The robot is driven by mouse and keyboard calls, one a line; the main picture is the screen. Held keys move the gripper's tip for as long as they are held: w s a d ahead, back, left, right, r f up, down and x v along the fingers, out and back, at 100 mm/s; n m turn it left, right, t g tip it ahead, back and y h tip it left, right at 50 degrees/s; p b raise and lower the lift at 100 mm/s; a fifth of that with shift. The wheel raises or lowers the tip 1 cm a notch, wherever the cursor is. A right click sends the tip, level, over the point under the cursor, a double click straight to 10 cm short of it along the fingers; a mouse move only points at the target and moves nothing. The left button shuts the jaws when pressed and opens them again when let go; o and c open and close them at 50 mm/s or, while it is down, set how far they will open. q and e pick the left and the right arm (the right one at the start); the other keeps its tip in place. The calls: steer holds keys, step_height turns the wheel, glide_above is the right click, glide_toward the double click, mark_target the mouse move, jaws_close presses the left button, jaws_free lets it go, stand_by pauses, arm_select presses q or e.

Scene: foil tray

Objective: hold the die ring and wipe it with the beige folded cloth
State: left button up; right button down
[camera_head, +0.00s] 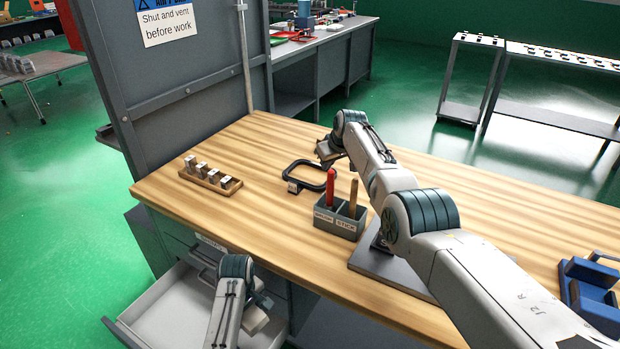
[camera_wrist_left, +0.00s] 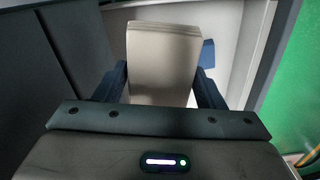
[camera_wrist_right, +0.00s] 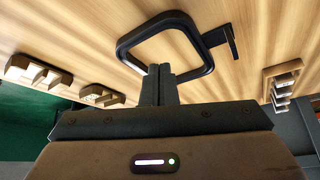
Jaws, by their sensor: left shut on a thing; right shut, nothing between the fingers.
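The die ring, a black rounded-square loop (camera_head: 332,181) with a small tab, lies on the wooden bench; it also shows in the right wrist view (camera_wrist_right: 178,17). My right gripper (camera_wrist_right: 159,70) is shut and empty, its fingertips close to the ring's near side. I cannot tell if they touch it. My left gripper (camera_wrist_left: 163,85) is shut on the beige folded cloth (camera_wrist_left: 164,55), inside or just above the open drawer (camera_head: 150,320). In the head view the left fingertips are mostly hidden by the wrist.
A grey caddy (camera_head: 335,225) holding a red-handled tool and a wooden stick stands near the ring. A wooden rack (camera_head: 224,187) with several metal blocks is to the left. A grey panel (camera_head: 180,90) rises behind. A blue fixture (camera_head: 592,290) sits far right.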

arm_select(q)
step_height(320, 180, down, 4)
steer(key=b, duration=0.3)
steer(key=shift+r, duration=0.15)
arm_select(e)
step_height(320, 180, down, 4)
steer(key=shift+w+f, duration=0.1)
steer(key=shift+f, duration=0.05)
arm_select(q)
steer(key=shift+r, duration=0.15)
steer(key=shift+f+b, duration=0.4)
steer(key=shift+f, duration=0.1)
arm_select(e)
steer(key=shift+f, duration=0.4)
stand_by(0.8)
arm_select(q)
steer(key=shift+r, duration=0.1)
arm_select(e)
steer(key=shift+r, duration=0.1)
stand_by(0.3)
arm_select(q)
steer(key=shift+r+p, duration=2.65)
steer(key=shift+p, duration=0.05)
arm_select(e)
steer(key=shift+r, duration=2.95)
steer(key=shift+r, duration=0.1)
